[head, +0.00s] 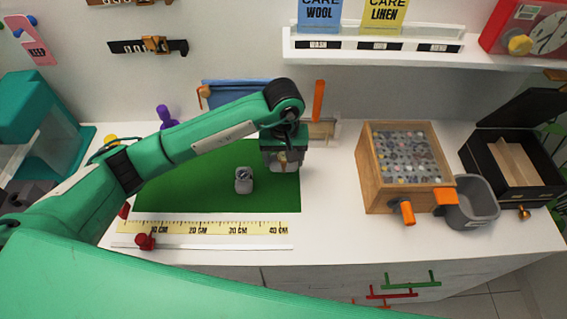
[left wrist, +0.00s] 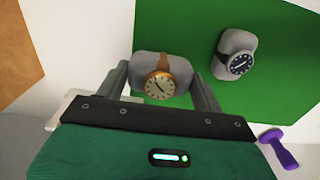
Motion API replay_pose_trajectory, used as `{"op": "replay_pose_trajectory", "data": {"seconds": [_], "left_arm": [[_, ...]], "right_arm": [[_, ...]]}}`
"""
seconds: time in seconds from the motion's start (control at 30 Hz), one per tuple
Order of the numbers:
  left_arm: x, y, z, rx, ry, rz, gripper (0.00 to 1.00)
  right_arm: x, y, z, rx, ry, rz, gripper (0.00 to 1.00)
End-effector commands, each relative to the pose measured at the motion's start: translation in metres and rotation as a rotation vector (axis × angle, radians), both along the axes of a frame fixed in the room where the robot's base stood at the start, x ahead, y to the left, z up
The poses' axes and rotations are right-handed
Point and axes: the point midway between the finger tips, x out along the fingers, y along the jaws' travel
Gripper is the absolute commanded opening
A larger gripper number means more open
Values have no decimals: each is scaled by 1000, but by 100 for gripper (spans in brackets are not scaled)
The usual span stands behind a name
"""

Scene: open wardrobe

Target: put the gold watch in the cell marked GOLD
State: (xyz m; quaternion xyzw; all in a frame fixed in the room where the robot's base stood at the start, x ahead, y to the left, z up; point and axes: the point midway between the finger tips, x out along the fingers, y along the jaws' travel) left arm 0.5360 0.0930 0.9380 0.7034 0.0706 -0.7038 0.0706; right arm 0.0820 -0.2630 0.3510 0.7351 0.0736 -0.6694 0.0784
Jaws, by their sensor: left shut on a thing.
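The gold watch (left wrist: 160,85) has a cream dial, a tan-brown strap and a grey cushion. It also shows small in the head view (head: 282,158). My left gripper (head: 284,165) is shut on its cushion, with one finger on each side, over the right part of the green mat (head: 205,195). I cannot tell whether the cushion touches the mat. A second watch (head: 244,180), dark-dialled on a grey cushion, lies on the mat to the left; it also shows in the left wrist view (left wrist: 241,62). No cell marked GOLD is readable. My right gripper is not in view.
Right of the mat stands a wooden case (head: 376,185) full of small pieces. Beyond it are a grey bin (head: 474,215) and an open black box (head: 484,162) with pale compartments. A yellow ruler (head: 205,228) lies along the front. White counter between mat and case is clear.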

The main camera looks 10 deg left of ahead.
Motion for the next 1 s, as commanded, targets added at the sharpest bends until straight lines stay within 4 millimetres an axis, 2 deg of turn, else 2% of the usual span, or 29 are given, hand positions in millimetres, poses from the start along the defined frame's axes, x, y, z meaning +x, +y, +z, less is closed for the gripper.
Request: {"op": "replay_pose_trajectory", "data": {"seconds": [0.17, 0.4, 0.77, 0.8, 0.9, 1.0], "left_arm": [[0, 0, -11, 1, 1, 1, 44], [-1, -1, -41, 0, 1, 0, 44], [0, 0, -47, 0, -2, -1, 44], [0, 0, -46, 0, -1, 0, 72], [0, 0, -46, 0, -1, 0, 90], [0, 0, -46, 0, -1, 0, 90]], "right_arm": [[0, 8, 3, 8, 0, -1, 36], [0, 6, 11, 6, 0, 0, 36], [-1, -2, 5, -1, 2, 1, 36], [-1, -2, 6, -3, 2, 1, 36], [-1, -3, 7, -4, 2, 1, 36], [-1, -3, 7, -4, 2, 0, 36]]}}
